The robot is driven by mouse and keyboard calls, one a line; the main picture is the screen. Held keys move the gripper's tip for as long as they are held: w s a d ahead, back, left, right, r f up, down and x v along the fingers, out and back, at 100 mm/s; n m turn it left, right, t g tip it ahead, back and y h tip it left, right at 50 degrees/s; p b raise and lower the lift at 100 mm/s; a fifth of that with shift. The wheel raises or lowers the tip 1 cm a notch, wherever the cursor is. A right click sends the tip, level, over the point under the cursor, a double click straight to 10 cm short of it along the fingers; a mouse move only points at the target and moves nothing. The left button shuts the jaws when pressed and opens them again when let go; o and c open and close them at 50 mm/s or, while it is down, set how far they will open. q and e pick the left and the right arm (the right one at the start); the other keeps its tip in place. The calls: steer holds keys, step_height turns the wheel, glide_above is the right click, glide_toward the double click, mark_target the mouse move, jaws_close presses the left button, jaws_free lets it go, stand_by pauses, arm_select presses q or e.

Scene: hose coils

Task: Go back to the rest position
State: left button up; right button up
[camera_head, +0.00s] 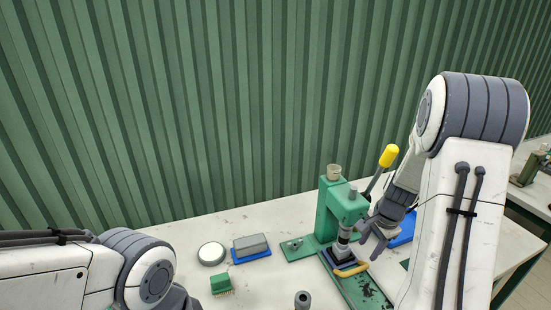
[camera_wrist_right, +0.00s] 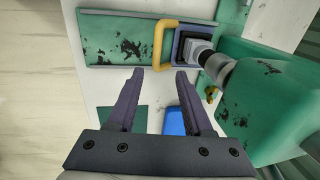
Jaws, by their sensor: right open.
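My right gripper (camera_head: 376,226) is open beside the green press (camera_head: 331,208) on the white table (camera_head: 195,231). In the right wrist view its two dark fingers (camera_wrist_right: 162,76) are apart with nothing between them. A dark block with a yellow handle (camera_head: 350,269) sits under the press ram; the handle also shows in the right wrist view (camera_wrist_right: 158,46), just beyond the fingertips and apart from them. My left arm shows at the lower left, but its gripper is out of view.
A yellow-knobbed lever (camera_head: 389,156) rises from the press close to my right arm. A blue object (camera_head: 403,230) lies behind the right gripper. A ribbed green wall (camera_head: 200,110) is behind.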

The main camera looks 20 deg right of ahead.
steer(key=s+a+r+n, duration=0.1)
steer(key=a+r+n, duration=0.25)
steer(key=a, duration=0.45)
steer(key=s+a+r+n+g+y, duration=0.1)
steer(key=a+r+n, duration=0.1)
steer(key=a+n, duration=0.45)
steer(key=s+a+r+n, duration=0.2)
steer(key=a, duration=0.8)
steer(key=s+a+r+n, duration=0.1)
steer(key=s+a+n, duration=0.4)
steer(key=s, duration=0.3)
steer(key=s+a+r+n+g, duration=0.1)
steer(key=s+a+r+n, duration=0.1)
steer(key=s+a+n, duration=0.3)
steer(key=s+n, duration=0.2)
steer(key=s, duration=0.1)
steer(key=shift+s+r, duration=0.2)
steer(key=shift+r, duration=0.1)
steer(key=shift+d, duration=0.15)
